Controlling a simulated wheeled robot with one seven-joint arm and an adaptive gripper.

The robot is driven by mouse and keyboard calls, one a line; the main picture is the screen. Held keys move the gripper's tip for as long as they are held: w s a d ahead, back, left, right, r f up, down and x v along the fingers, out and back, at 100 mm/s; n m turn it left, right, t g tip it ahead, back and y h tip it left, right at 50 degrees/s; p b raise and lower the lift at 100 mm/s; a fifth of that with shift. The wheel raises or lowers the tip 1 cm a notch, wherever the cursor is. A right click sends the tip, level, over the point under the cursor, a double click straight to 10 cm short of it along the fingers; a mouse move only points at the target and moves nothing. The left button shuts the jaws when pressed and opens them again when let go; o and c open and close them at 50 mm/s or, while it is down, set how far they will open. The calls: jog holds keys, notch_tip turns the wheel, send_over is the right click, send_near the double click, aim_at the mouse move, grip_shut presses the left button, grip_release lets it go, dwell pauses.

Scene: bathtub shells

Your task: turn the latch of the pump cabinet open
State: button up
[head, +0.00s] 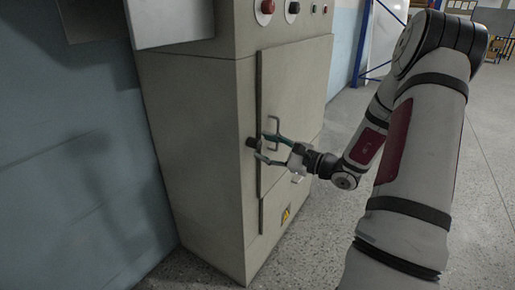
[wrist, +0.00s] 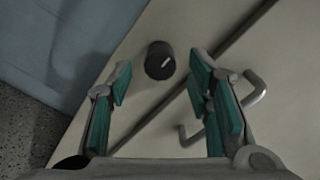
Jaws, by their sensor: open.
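The pump cabinet (head: 195,150) is a tall beige box with a door on its right-hand face. Its latch is a dark round knob (head: 251,142) beside the door edge; in the wrist view the knob (wrist: 153,56) has a short pale mark slanting up to the right. My gripper (head: 264,147) is open in front of the latch. In the wrist view, its teal-padded fingers (wrist: 160,70) stand on either side of the knob, with visible gaps. Whether the fingertips reach its depth is unclear. The door looks closed.
A bent door handle (head: 274,124) stands right of the latch; in the wrist view it lies close by the right finger (wrist: 256,88). Red (head: 267,6) and black buttons sit above the door. A blue wall is at left; the speckled floor at right is open.

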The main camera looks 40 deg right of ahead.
aim_at(260, 145)
jog(key=shift+x, duration=1.65)
grip_shut()
